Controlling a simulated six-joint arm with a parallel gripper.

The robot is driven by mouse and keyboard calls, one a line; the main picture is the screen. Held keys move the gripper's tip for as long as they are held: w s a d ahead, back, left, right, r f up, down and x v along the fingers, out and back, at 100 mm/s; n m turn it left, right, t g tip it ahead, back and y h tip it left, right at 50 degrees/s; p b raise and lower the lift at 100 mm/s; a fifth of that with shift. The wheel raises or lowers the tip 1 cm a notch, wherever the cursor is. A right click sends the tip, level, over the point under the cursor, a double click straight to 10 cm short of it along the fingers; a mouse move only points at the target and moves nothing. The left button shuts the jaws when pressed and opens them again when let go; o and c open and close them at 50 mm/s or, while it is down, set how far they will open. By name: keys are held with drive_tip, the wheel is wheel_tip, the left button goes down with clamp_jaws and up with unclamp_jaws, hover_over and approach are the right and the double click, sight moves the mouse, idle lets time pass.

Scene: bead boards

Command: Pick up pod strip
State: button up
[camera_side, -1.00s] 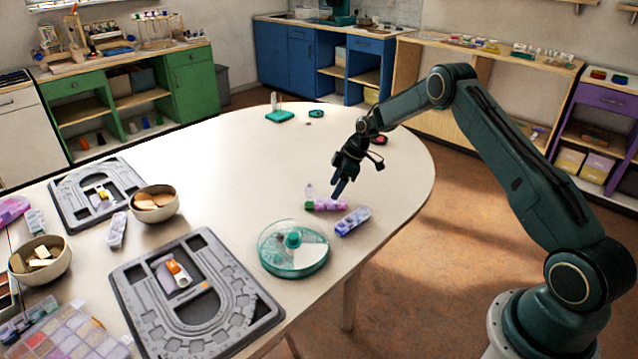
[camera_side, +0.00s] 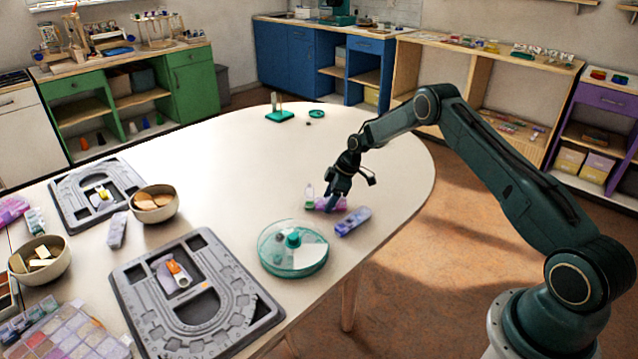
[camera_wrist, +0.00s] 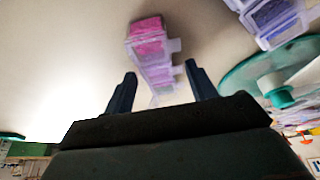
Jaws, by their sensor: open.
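A pod strip with pink and purple compartments (camera_side: 325,205) lies on the pale table near its right edge. My gripper (camera_side: 335,201) is over this strip, low to the table and partly hiding it. In the wrist view the pink strip (camera_wrist: 151,42) runs lengthwise between and beyond the two open fingers (camera_wrist: 160,74). The fingers stand apart, one on each side, and I cannot tell whether they touch it. A second, blue-purple pod strip (camera_side: 353,221) lies just to the right, and it also shows at the wrist view's upper right (camera_wrist: 272,20).
A round teal clear-lidded case (camera_side: 293,262) sits in front of the strips. Grey bead boards (camera_side: 150,305) and bowls (camera_side: 154,216) stand to the left. A small clear bottle (camera_side: 309,196) stands close by the pink strip. The table behind is mostly clear.

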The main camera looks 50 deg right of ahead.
drive_tip(key=shift+c, duration=0.5)
drive_tip(key=c, duration=0.7)
drive_tip(key=shift+o, duration=0.2)
drive_tip(key=shift+r, duration=0.1)
wheel_tip(320, 180, up, 20)
idle(0.6)
drive_tip(key=s+a+f+n+g, duration=0.2)
drive_tip(key=a+f+n+g, duration=0.3)
drive_tip(key=f+n, duration=0.5)
drive_tip(key=shift+a+f+n, duration=0.35)
drive_tip(key=shift+a+n, duration=0.95)
drive_tip(key=shift+n, duration=1.3)
